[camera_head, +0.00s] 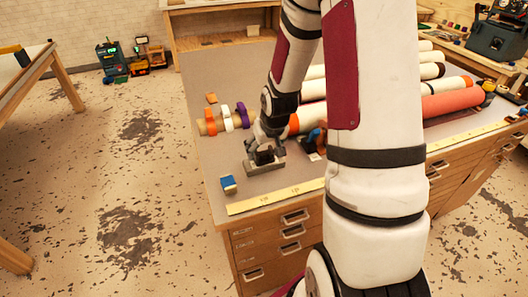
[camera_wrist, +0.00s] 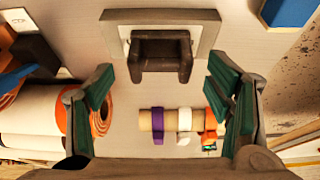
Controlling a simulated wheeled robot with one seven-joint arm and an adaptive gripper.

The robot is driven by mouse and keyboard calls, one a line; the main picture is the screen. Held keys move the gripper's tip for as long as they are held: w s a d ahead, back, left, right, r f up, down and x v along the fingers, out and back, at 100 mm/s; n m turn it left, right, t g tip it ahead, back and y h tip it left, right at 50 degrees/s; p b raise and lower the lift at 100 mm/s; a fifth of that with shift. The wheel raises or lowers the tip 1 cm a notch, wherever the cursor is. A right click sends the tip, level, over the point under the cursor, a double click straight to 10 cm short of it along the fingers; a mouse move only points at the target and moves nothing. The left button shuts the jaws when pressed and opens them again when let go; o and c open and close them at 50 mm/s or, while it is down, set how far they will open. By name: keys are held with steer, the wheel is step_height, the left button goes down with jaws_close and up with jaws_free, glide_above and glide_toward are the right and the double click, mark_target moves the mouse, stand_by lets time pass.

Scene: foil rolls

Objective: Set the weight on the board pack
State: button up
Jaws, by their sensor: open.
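The weight (camera_head: 250,168) looks like a grey block with a dark upright handle and sits on the grey worktop near its front left. In the wrist view its pale plate (camera_wrist: 118,34) and dark handle (camera_wrist: 160,50) lie at the top middle. My gripper (camera_head: 264,146) is open over the weight; in the wrist view its green-padded fingers (camera_wrist: 160,92) are spread wide with nothing between them, the handle just beyond. No board pack can be made out for certain; a small blue-topped, cream-sided block (camera_head: 228,184) lies left of the weight, also at the wrist view's upper right (camera_wrist: 288,12).
A tan tube with orange, white and purple bands (camera_head: 227,119) lies behind my gripper. Large white rolls and a red roll (camera_head: 453,103) lie to the right. A yellow ruler strip (camera_head: 275,197) runs along the front edge. My arm hides the worktop's middle.

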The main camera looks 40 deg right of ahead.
steer(key=s+a+r+n, duration=0.1)
steer(key=s+a+r, duration=0.25)
steer(key=r, duration=0.35)
steer(key=s+a+r+p, duration=0.1)
steer(key=s+a+r, duration=0.25)
steer(key=r, duration=0.45)
steer(key=s+a+r+n, duration=0.1)
steer(key=s+a+r, duration=0.25)
steer(key=r, duration=0.35)
steer(key=s+a+r, duration=0.3)
steer(key=s, duration=0.3)
steer(key=s+a+r+n+t+y, duration=0.1)
steer(key=s+a+r, duration=0.2)
steer(key=s, duration=0.3)
steer(key=shift+a+r, duration=0.3)
steer(key=shift+a, duration=0.4)
steer(key=shift+w+f+b, duration=0.65)
steer(key=shift+f+b, duration=0.05)
